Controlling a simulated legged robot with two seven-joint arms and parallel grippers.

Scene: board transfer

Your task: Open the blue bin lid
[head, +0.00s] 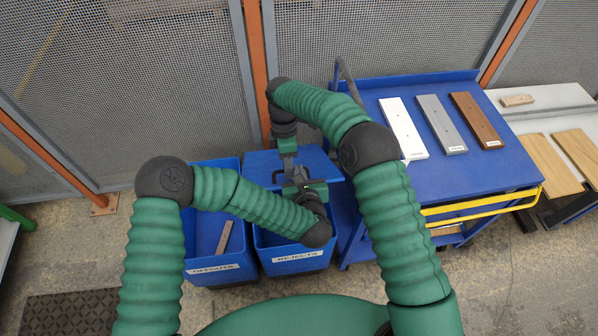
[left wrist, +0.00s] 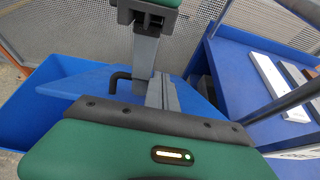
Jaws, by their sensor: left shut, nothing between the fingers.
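The blue lid (head: 325,172) is at the rear of the blue bin labelled REJECTS (head: 290,262); my arms hide much of it, and how far it is raised is unclear. In the left wrist view the lid (left wrist: 85,79) shows with a black handle (left wrist: 117,79). My left gripper (head: 292,170) is shut and empty over the lid, close to the handle. My right gripper (head: 287,148) comes down from behind, its grey fingers (left wrist: 145,60) beside the handle. Whether they grip it is hidden.
The OFFCUTS bin (head: 208,250) stands open at the left with a wooden piece (head: 225,236) inside. A blue cart (head: 455,175) with white, grey and brown boards stands close at the right, with a yellow rail. A mesh fence (head: 140,80) stands behind.

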